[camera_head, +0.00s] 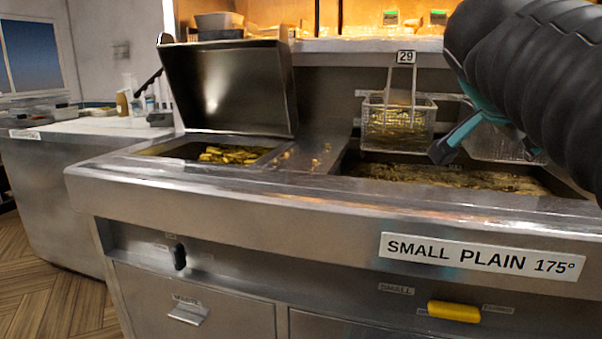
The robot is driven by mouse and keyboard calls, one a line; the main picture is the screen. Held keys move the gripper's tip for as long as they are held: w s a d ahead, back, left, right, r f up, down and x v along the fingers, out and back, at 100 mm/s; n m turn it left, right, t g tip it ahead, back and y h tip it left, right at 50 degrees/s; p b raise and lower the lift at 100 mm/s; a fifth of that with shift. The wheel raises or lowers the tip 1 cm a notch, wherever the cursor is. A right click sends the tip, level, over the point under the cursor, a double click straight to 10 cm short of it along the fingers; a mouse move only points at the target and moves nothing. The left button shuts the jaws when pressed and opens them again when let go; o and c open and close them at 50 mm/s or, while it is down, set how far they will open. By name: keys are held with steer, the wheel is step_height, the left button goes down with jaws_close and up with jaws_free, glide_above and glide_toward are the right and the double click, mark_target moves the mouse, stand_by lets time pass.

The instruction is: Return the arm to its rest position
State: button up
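My arm (535,70), black and ribbed, comes in from the upper right over the right fryer vat. My gripper (462,135) has teal fingers with a dark tip, and it points down and to the left beside the wire basket. One finger shows clearly; the other is hidden or hard to make out, so the opening between them cannot be judged. Nothing is clearly seen held in it. The wire basket (398,125) with the tag 29 hangs at the back of the right vat, with yellow food in it.
A second basket (500,143) is partly hidden behind my gripper. Oil fills the right vat (440,177). The left vat (225,155) holds yellow pieces under a raised metal lid (228,85). A yellow handle (453,311) sits on the front panel. A side counter (80,127) stands at left.

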steer(key=s+a+f+n+g+y+b, duration=0.1)
steer(key=s+a+f+n+y, duration=0.2)
steer(key=f, duration=0.9)
steer(key=s+a+f+n+g+y+b, duration=0.1)
steer(key=s+a+f+n+y, duration=0.2)
steer(key=f, duration=1)
steer(key=s+a+f+n+y+b, duration=0.2)
steer(key=s+a+f+n, duration=0.3)
steer(key=f, duration=0.8)
steer(key=shift+s+a+f+n+g+y, duration=0.3)
steer(key=shift+a+n+g+y, duration=0.15)
steer(key=shift+a+n, duration=1.7)
steer(key=shift+d+r+n, duration=0.1)
steer(key=shift+d+n, duration=0.25)
